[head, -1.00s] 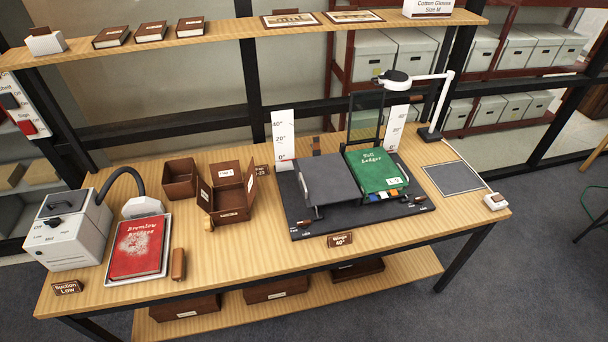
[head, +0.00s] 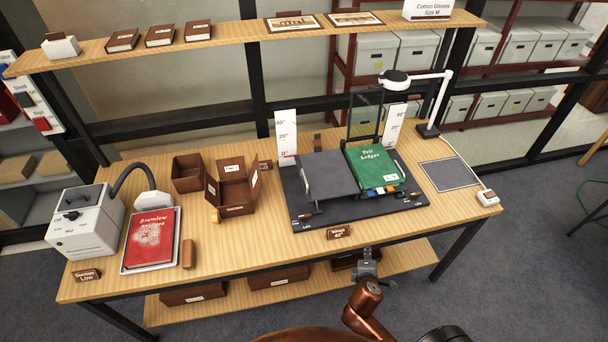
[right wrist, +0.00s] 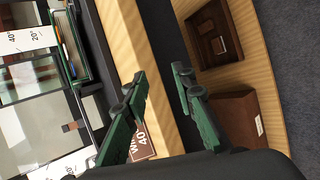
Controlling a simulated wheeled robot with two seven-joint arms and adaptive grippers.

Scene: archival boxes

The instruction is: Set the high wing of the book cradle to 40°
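The book cradle (head: 300,222) stands on the table with a black base. Its left wing, a bare dark grey board (head: 328,174), lies nearly flat. The green Tall Ledger (head: 374,166) lies on the right side. White angle scales stand behind at left (head: 286,135) and right (head: 395,125); a red mark shows near 0 on the left one. Small brown-ended handles sit at the base's front left (head: 309,215) and right (head: 413,195). My right gripper (head: 367,256) is low by the table's front edge; its green fingers (right wrist: 158,80) are apart and empty. My left gripper is out of view.
A "Wings 40°" sign (head: 339,232) stands at the front edge. A lamp (head: 428,130) and grey mat (head: 450,174) are at right. Open brown boxes (head: 232,188), a red book (head: 152,237) and a white suction unit (head: 85,225) are at left. Boxes sit on the lower shelf (head: 230,297).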

